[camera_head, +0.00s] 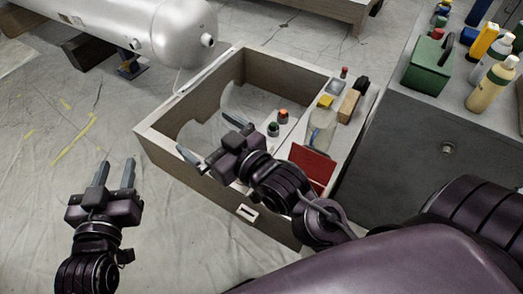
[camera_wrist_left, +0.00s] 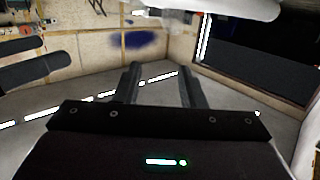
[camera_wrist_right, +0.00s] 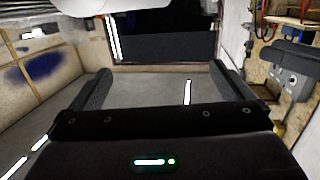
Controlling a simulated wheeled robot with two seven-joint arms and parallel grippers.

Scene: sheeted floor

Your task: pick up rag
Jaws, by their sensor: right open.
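A flat red piece (camera_head: 312,168) lies in the right part of the open wooden crate (camera_head: 160,148); I cannot tell whether it is the rag. No other cloth can be made out. My right gripper (camera_head: 211,137) is open and empty over the crate's left part, to the left of the red piece; its spread fingers also show in the right wrist view (camera_wrist_right: 160,85). My left gripper (camera_head: 114,174) is open and empty over the floor left of the crate. Its parted fingers show in the left wrist view (camera_wrist_left: 158,85).
Small capped items (camera_head: 283,115), a clear jar (camera_head: 321,130) and a yellow block (camera_head: 325,102) are in the crate. A white tank (camera_head: 165,30) lies behind. A grey cabinet (camera_head: 420,150) with a green box (camera_head: 428,66) and bottles stands right. The left floor is clear.

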